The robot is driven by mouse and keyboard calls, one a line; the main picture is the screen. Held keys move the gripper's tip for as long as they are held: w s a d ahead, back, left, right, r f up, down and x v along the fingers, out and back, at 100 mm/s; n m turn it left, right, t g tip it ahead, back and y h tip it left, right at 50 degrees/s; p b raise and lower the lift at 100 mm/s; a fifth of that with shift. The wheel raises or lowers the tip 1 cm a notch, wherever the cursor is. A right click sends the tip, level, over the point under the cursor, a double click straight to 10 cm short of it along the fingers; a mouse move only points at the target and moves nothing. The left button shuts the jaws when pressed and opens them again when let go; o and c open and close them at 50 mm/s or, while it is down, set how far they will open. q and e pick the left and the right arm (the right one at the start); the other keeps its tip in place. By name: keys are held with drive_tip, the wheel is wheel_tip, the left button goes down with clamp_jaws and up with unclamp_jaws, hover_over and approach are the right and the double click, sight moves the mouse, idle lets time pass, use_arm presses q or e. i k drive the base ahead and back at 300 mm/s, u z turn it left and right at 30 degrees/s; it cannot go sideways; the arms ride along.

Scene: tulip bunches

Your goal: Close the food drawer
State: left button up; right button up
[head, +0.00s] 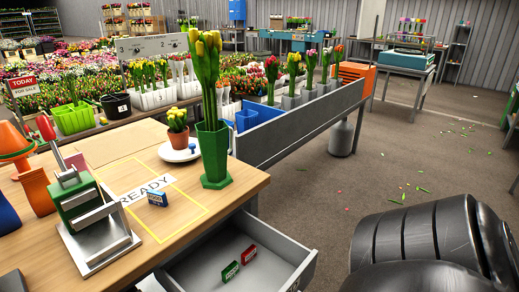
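The drawer (283,251) under the front of the wooden table stands pulled out. Its grey front panel faces the lower right. A green packet (230,271) and a red packet (249,254) lie inside it. The drawer's near left part is cut off by the bottom of the picture. Neither of my grippers shows in the head view. A large black ribbed part, which looks like one of my arm links, fills the lower right, to the right of the drawer and apart from it in the picture.
A long grey trough (300,124) runs behind. Floor right of the drawer is clear except scattered petals.

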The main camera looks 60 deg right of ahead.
sight(281, 264)
drive_tip(key=k, duration=0.45)
drive_tip(key=z, duration=2.95)
drive_tip(key=k, duration=0.85)
drive_tip(key=u, duration=0.95)
drive_tip(key=i, duration=1)
drive_tip(key=u, duration=0.1)
drive_tip(key=k, duration=0.9)
drive_tip(key=u, duration=0.4)
drive_tip(key=i, duration=0.5)
